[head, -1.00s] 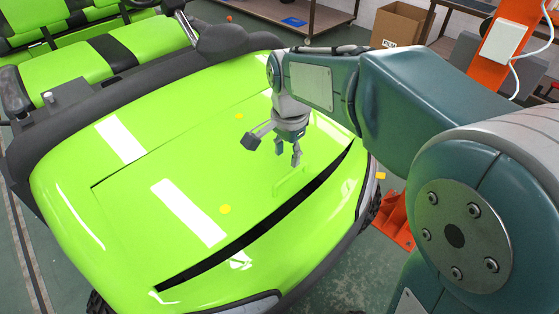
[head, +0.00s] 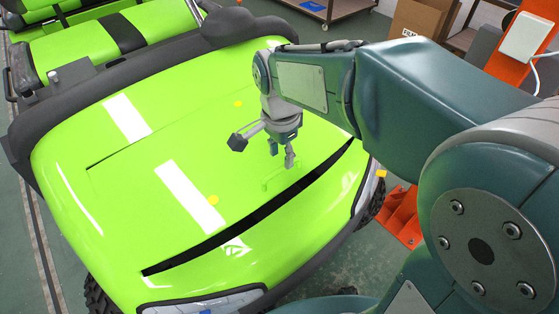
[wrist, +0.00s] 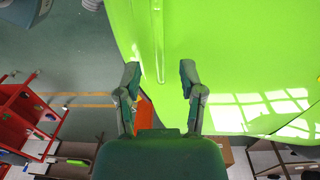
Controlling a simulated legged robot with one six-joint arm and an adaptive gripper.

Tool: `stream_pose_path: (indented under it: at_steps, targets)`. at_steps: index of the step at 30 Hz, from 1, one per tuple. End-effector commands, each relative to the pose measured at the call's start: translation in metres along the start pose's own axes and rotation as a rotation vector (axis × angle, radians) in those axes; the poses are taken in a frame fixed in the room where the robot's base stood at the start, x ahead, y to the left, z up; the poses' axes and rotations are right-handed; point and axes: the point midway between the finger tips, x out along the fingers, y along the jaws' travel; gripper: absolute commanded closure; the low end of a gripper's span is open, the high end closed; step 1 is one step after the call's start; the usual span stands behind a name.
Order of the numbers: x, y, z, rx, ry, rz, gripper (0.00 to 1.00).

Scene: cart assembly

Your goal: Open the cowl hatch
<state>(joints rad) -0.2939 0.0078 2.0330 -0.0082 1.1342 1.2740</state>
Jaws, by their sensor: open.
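The bright green cowl hatch (head: 130,190) is the panel on the front of the cart, with a white stripe on it. It lies nearly flush, with a long dark gap along its front edge. A thin green handle (head: 272,181) stands on the hatch near its right end. My gripper (head: 282,154) points down just above the handle, fingers apart and empty. In the wrist view, the open fingers (wrist: 160,78) are on either side of the lower end of the handle bar (wrist: 158,45). I cannot tell whether they touch it.
Yellow markers (head: 212,200) dot the cowl. The dark windscreen rim (head: 170,60) and green seats (head: 90,40) lie behind it. An orange stand (head: 402,215) is on the floor to the right. A cardboard box (head: 425,20) stands at the back.

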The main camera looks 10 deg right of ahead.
Motion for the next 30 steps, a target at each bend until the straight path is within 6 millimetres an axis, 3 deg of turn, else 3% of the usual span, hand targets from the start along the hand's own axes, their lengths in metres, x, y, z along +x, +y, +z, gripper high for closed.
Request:
stream_pose_path:
  at_steps: [6,15,16,19,20,28,29,30]
  targets:
    - [0.025,-0.002,0.003,0.001,0.002,0.002,0.49]
    - [0.028,-0.002,0.003,0.000,0.003,0.001,0.49]
    - [0.028,-0.002,0.003,0.000,0.003,0.001,0.54]
    - [0.028,-0.002,0.002,0.000,0.002,0.000,0.98]
    - [0.028,-0.001,0.002,0.000,0.002,0.000,1.00]
    - [0.028,-0.002,0.002,0.000,0.003,-0.001,1.00]
    - [0.028,-0.003,0.003,0.000,0.003,0.000,0.94]
    - [0.028,-0.003,0.003,0.000,0.003,0.000,0.76]
